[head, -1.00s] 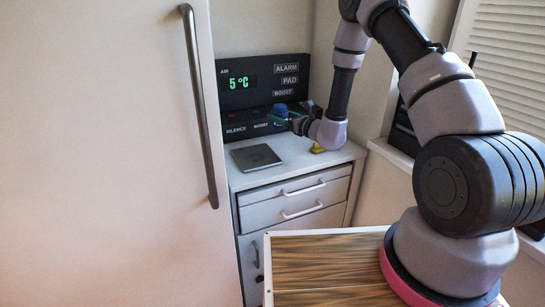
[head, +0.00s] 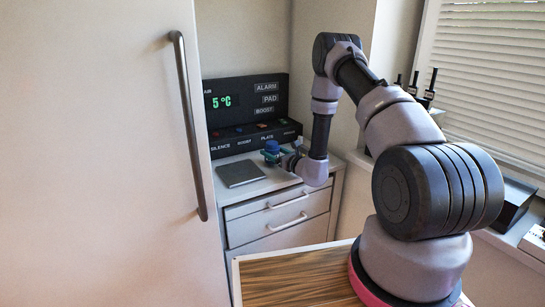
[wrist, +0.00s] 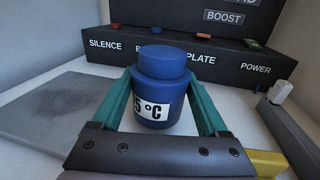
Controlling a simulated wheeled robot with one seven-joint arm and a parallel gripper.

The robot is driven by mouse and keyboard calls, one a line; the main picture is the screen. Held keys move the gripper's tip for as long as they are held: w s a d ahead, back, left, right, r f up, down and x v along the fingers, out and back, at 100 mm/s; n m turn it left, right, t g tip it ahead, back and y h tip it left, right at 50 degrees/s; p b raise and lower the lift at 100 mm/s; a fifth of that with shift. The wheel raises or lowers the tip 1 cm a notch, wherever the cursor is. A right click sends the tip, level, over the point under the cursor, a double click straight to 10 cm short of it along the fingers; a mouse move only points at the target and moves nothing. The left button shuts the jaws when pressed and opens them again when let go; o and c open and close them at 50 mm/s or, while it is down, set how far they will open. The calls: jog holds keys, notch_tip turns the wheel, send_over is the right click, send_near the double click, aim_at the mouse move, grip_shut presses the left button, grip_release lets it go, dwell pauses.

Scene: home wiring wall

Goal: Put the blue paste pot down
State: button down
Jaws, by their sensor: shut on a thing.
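The blue paste pot (wrist: 162,57) is upright between the green fingers of my gripper (wrist: 162,80), which is shut on it. Its white label reads "5 °C", partly cut off at the left. In the head view the pot (head: 271,147) is small, over the white counter (head: 285,183), in front of the black control panel (head: 245,103). My gripper (head: 274,154) reaches it from the right. I cannot tell whether the pot's base touches the counter; the gripper's crossbar and fingers hide part of it.
A flat grey plate (head: 240,174) lies on the counter left of the pot; it also shows in the wrist view (wrist: 50,105). A dark bar with a pale knob (wrist: 281,92) and a yellow piece (wrist: 267,163) are at right. A fridge door handle (head: 188,125) stands at left.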

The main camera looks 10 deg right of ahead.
jog(key=shift+f, duration=0.75)
jog(key=shift+f, duration=0.1)
grip_release()
